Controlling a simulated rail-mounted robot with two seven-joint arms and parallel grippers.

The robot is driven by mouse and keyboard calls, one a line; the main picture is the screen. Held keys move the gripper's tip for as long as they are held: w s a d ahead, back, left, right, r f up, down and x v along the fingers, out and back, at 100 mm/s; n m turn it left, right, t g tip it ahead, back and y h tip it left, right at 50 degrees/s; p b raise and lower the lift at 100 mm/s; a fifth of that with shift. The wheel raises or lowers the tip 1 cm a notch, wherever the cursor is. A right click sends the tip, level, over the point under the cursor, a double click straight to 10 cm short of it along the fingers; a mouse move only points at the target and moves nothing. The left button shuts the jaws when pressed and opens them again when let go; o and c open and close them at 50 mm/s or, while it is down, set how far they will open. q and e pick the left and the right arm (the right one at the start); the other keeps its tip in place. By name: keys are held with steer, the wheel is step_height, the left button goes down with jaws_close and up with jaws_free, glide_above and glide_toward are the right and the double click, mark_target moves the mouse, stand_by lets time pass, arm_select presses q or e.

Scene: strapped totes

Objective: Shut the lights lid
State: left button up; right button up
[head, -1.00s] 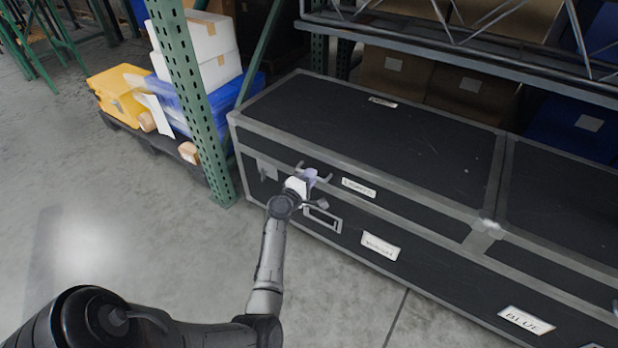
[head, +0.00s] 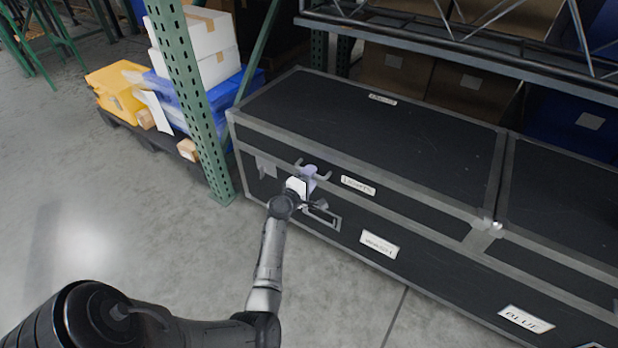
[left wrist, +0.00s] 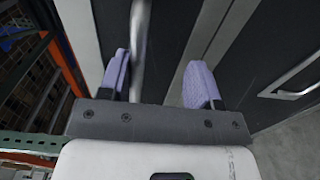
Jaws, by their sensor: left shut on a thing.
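The lid (head: 370,120) with a small white label, too blurred to read surely as lights, is the left one on a long black case (head: 440,275) with grey metal edges. It lies down over the case, and no gap along its front seam is clear to me. A metal bar handle (head: 325,177) sits on the lid's front. In the left wrist view the bar (left wrist: 139,50) runs between the pads of the gripper (left wrist: 170,80). My right gripper is out of view.
A green rack post (head: 190,105) stands just left of the case. Rack shelving (head: 450,45) overhangs behind it. A second lid (head: 565,200) adjoins on the right. The floor in front is clear.

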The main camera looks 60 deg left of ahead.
arm_select(q)
steer(key=shift+s+d+f, duration=0.1)
steer(key=shift+d+f, duration=0.1)
steer(key=shift+f, duration=0.4)
steer(key=p+v, duration=0.1)
steer(key=v, duration=0.3)
steer(key=r+p+v, duration=0.1)
steer(key=p+v, duration=0.1)
steer(key=v, duration=0.3)
steer(key=p+v, duration=0.1)
steer(key=v, duration=0.3)
steer(key=shift+s+a+r+p, duration=0.1)
steer(key=shift+s+r+p, duration=0.1)
steer(key=shift+p, duration=0.1)
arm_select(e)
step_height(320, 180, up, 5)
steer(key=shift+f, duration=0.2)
arm_select(q)
steer(key=shift+s+f, duration=0.1)
